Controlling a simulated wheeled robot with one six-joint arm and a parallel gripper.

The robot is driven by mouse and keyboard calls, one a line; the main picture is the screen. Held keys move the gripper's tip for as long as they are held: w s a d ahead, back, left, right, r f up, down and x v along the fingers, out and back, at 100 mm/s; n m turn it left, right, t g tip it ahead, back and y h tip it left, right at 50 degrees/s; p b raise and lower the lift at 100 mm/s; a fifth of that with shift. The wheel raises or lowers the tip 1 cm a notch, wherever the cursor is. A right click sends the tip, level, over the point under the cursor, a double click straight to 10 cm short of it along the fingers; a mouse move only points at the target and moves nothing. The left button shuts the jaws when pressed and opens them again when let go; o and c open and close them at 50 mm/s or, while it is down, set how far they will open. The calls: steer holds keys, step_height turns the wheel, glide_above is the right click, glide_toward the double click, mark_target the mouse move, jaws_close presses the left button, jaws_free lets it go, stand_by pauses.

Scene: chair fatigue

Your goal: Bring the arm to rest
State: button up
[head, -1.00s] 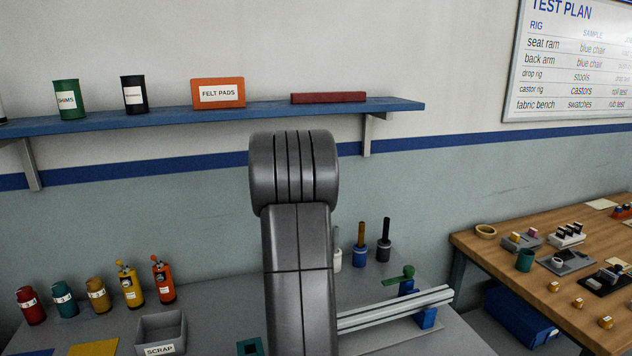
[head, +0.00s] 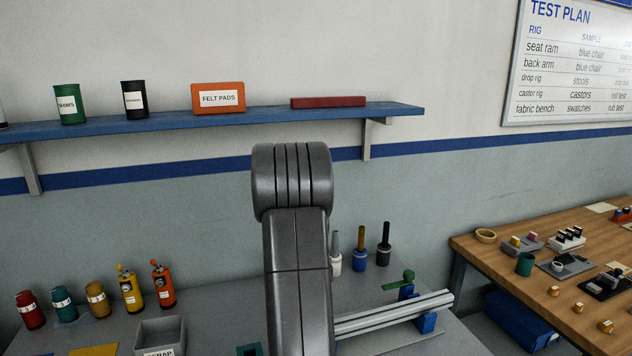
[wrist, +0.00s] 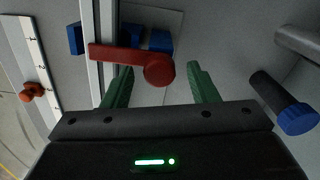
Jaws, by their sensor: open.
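My arm (head: 298,250) rises in the middle of the head view, in front of the grey bench. My gripper is hidden in the head view. In the wrist view my gripper (wrist: 158,88) shows two green fingers spread apart. A red lever with a round knob (wrist: 158,70) appears beyond and between the fingers. Whether it lies within their reach I cannot tell. No object is visibly held.
A blue shelf (head: 270,118) runs along the wall behind my arm. The bench holds an orange bottle (head: 163,284), a grey scrap bin (head: 160,336), a silver rail (head: 395,315) and several tools. A wooden table (head: 470,250) with small parts stands at right.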

step_height(320, 180, up, 13)
step_height(320, 180, down, 14)
steer(key=shift+r, duration=0.1)
steer(key=n, duration=0.2)
steer(key=shift+r+n, duration=0.1)
steer(key=shift+n, duration=0.2)
steer(key=n, duration=0.6)
steer(key=shift+p, duration=0.3)
steer(key=n, duration=0.4)
steer(key=shift+n, duration=0.4)
steer(key=n+p, duration=0.1)
steer(key=n, duration=0.3)
steer(key=shift+n, duration=0.3)
